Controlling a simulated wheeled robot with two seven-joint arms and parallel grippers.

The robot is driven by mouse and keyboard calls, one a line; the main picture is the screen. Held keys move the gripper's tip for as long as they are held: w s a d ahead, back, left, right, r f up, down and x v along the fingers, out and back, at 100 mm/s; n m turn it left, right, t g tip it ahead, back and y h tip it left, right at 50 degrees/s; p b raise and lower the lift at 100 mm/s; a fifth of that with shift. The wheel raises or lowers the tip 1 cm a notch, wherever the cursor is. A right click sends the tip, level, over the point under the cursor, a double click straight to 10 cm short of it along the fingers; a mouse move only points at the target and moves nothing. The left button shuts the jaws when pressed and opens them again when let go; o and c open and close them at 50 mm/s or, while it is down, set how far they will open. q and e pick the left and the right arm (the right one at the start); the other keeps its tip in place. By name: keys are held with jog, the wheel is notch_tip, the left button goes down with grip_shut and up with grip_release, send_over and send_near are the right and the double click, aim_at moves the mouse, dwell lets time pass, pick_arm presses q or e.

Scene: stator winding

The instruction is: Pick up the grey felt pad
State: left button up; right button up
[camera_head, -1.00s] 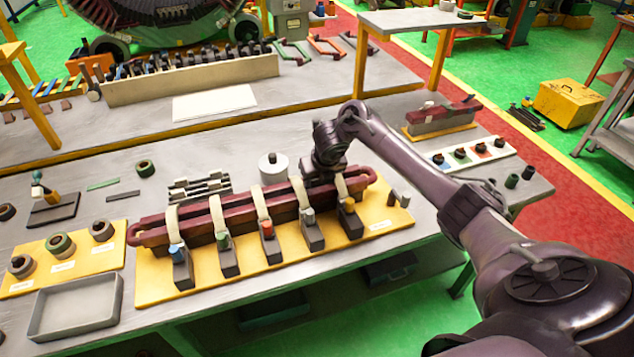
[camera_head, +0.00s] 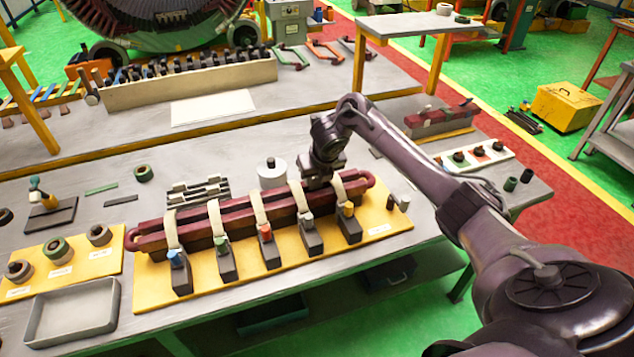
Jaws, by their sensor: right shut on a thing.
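My right gripper (camera_head: 319,184) points down over the right half of the dark red coil (camera_head: 282,204), between two of its pale straps. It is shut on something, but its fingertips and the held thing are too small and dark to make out. I cannot tell for sure which piece is the grey felt pad. A flat grey strip (camera_head: 122,200) lies on the table at the left, near a green strip (camera_head: 101,190). Another dark flat strip (camera_head: 376,153) lies just behind my right forearm. My left gripper is not in view.
The coil lies on a yellow board (camera_head: 155,290) with several dark clamp blocks along its front. A white cylinder (camera_head: 272,174) and a slotted dark rack (camera_head: 198,190) stand behind it. An empty grey tray (camera_head: 72,310) is at the front left. A white strip with rings (camera_head: 455,166) lies right.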

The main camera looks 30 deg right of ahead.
notch_tip(320, 180, up, 18)
jog(key=p, duration=0.7)
jog(key=shift+p, duration=0.35)
